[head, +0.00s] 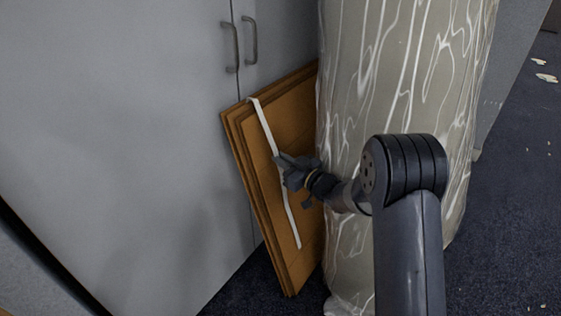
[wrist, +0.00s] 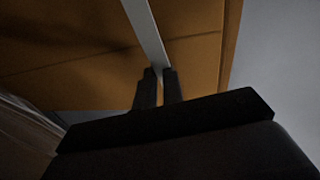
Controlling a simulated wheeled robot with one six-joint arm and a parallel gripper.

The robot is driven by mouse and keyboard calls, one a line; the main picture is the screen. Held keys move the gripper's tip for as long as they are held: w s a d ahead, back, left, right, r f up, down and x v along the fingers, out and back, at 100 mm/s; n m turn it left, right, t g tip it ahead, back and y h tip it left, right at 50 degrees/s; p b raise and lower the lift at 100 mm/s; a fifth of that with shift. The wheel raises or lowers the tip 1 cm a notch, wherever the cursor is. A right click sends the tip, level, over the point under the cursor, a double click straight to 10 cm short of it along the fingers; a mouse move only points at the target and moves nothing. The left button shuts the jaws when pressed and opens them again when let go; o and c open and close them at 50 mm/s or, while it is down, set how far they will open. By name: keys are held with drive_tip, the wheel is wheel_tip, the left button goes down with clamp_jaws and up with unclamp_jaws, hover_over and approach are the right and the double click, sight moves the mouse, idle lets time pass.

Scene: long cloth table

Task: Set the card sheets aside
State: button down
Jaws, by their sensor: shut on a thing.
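The card sheets (head: 292,112) are a stack of flat brown boards with a white strap (head: 266,128) around them. They stand on edge, tilted, close to the grey cabinet doors and partly hidden by the marbled column. My gripper (head: 282,160) is at the front face of the stack, shut on the strap about midway along it. In the wrist view the strap (wrist: 143,30) runs down between the two fingertips (wrist: 160,75), with the brown board (wrist: 70,40) behind it.
A grey cabinet (head: 120,120) with two handles (head: 240,45) is at the left. A thick grey column with white veins (head: 400,70) stands just right of the sheets, very close to my arm. Dark blue carpet (head: 510,210) is open at the right, with small pale scraps (head: 545,77) farther back.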

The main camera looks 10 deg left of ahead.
drive_tip(key=shift+w+d, duration=0.15)
drive_tip(key=shift+w, duration=0.05)
drive_tip(key=c, duration=1.8)
unclamp_jaws()
drive_tip(key=shift+o, duration=1.4)
drive_tip(key=shift+s+r, duration=0.1)
wheel_tip(320, 180, up, 10)
drive_tip(key=p, duration=0.4)
drive_tip(key=shift+c, duration=0.3)
